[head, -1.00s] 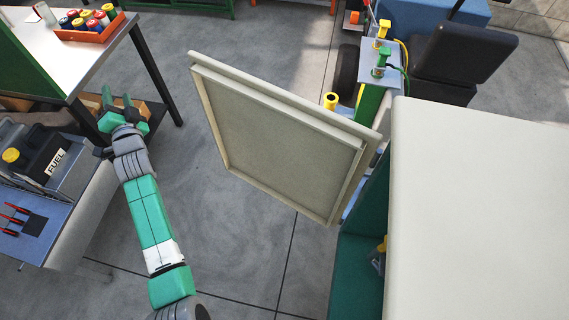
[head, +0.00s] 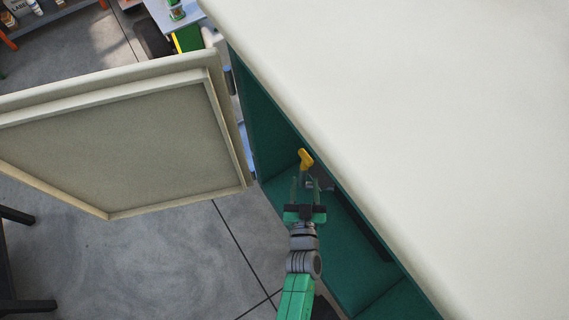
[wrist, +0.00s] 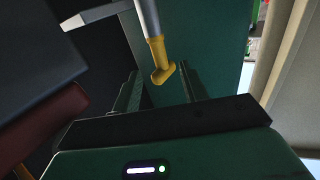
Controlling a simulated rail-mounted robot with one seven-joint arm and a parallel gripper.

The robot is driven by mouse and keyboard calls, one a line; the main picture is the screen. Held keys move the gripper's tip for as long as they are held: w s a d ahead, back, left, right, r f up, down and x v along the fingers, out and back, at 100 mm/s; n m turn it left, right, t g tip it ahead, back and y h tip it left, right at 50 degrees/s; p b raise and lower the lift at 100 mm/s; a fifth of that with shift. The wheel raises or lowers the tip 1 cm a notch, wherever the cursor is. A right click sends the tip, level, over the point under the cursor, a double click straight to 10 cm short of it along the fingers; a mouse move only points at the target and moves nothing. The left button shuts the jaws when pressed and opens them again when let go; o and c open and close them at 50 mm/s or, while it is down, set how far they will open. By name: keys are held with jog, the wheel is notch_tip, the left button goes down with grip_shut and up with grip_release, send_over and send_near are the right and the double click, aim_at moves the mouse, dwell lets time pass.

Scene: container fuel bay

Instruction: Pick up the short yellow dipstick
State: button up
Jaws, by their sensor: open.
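The yellow dipstick handle (head: 305,159) shows inside the green cabinet in the head view, near the cabinet's top edge. In the wrist view the yellow handle (wrist: 160,62) hangs at the end of a pale shaft, between and just beyond the fingertips. My gripper (head: 308,185) reaches into the cabinet opening with its fingers pointing at the handle. In the wrist view my gripper (wrist: 160,88) is open and its fingers stand apart on either side of the handle, not closed on it.
The cabinet's cream door (head: 120,140) stands open on the left. The cream cabinet top (head: 430,110) overhangs the opening on the right. Green inner walls (head: 265,125) are close around my gripper. Clear floor (head: 160,250) lies below the door.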

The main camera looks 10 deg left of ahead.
aim_at(305, 166)
jog(key=w+b, duration=0.1)
jog(key=w, duration=0.1)
jog(key=w+b, duration=0.1)
jog(key=w, duration=0.2)
jog(key=w+a+b, duration=0.1)
jog(key=w+b, duration=0.1)
jog(key=w, duration=0.1)
jog(key=shift+s+d, duration=0.1)
jog(key=shift+c, duration=0.4)
grip_shut()
